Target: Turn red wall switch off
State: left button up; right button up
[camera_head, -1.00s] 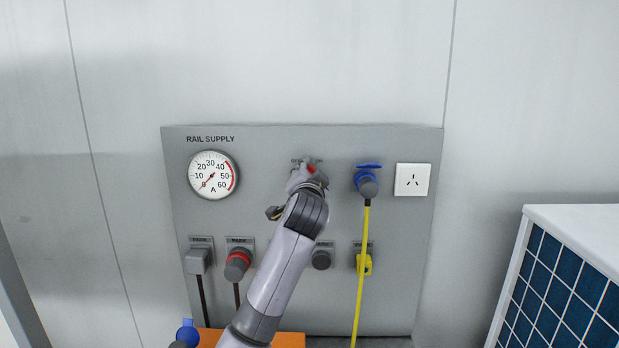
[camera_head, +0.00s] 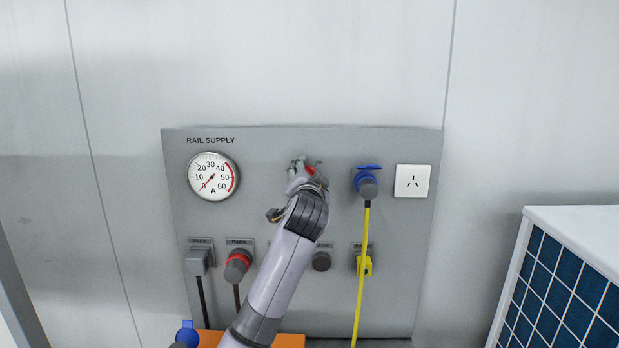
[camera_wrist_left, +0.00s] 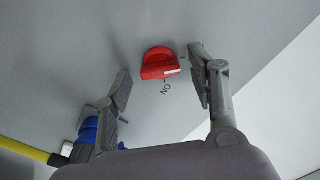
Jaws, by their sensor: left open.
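The red wall switch (camera_wrist_left: 158,62) is a half-round knob on the grey panel in the left wrist view. Its white mark lies at the knob's lower right edge, close to the printed "ON". My left gripper (camera_wrist_left: 160,66) is open, with one finger on each side of the knob in the picture. I cannot tell whether either finger touches it. In the head view my left gripper (camera_head: 306,164) is in front of the upper middle of the panel and largely hides the switch. My right gripper is not in view.
A blue-tiled unit (camera_head: 570,275) stands at the right.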

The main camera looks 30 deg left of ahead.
pick_arm(q)
jog(key=v, duration=1.2)
